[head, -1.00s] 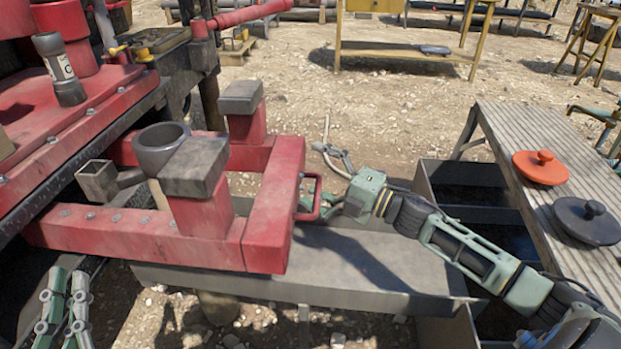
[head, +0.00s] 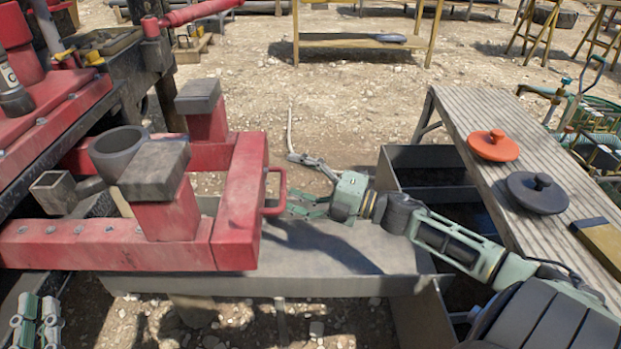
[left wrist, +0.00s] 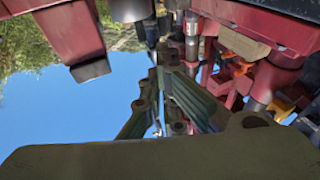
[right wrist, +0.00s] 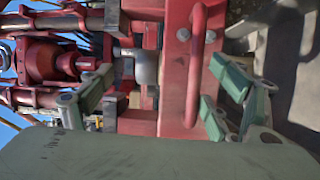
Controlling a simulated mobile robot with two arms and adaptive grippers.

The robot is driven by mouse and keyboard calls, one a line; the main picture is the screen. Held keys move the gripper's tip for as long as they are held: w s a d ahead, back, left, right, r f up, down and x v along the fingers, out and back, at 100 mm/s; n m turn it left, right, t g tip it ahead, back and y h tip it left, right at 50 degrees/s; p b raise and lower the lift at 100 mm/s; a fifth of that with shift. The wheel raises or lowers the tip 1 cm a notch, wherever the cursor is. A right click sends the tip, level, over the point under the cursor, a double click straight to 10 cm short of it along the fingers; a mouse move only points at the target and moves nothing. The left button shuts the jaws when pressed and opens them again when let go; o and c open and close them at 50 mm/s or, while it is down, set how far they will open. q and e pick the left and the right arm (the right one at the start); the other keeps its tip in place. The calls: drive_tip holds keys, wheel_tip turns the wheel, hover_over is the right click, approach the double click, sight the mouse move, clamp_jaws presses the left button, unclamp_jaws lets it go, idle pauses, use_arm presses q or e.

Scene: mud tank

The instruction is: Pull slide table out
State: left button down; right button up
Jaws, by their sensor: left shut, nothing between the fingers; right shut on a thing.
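The slide table is a red steel frame (head: 112,244) with dark grey-topped posts, a grey cup and a square tube on it, seen in the head view. Its front crossbar (head: 240,200) carries a red loop handle (head: 277,192). My right gripper (head: 300,204) is at this handle, coming from the right. In the right wrist view the handle (right wrist: 200,60) runs between the fingers of the gripper (right wrist: 165,95), which is shut on it. My left gripper (head: 37,322) is shut and empty at the bottom left, apart from the frame. Its fingers also show in the left wrist view (left wrist: 165,105).
To the right is a ribbed bench (head: 470,125) with an orange lid (head: 494,145) and a dark lid (head: 537,192). Open gravel ground lies behind.

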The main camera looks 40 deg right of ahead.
drive_tip(key=shift+s+d+r+y, duration=0.15)
drive_tip(key=shift+s+d+r, duration=0.1)
drive_tip(key=shift+r, duration=0.4)
drive_tip(key=shift+s+d+r+y, duration=0.1)
drive_tip(key=shift+d+r+y, duration=0.1)
drive_tip(key=shift+r, duration=0.4)
drive_tip(key=shift+s+d+r, duration=0.15)
drive_tip(key=shift+s+d, duration=0.1)
drive_tip(key=shift+s, duration=0.25)
drive_tip(key=shift+s+d+r, duration=0.1)
drive_tip(key=shift+s+d, duration=0.15)
drive_tip(key=shift+s, duration=0.25)
drive_tip(key=c, duration=0.8)
drive_tip(key=shift+s+f, duration=0.15)
drive_tip(key=shift+s, duration=0.05)
drive_tip(key=shift+c, duration=1.4)
use_arm(q)
drive_tip(key=f+g, duration=0.1)
drive_tip(key=f, duration=0.1)
drive_tip(key=f+g, duration=0.2)
drive_tip(key=shift+s+a+f+y+p, duration=0.2)
drive_tip(key=shift+f+y+p, duration=0.1)
drive_tip(key=shift+f+p, duration=0.1)
use_arm(e)
drive_tip(key=shift+s+d+f, duration=0.35)
drive_tip(key=shift+f, duration=0.2)
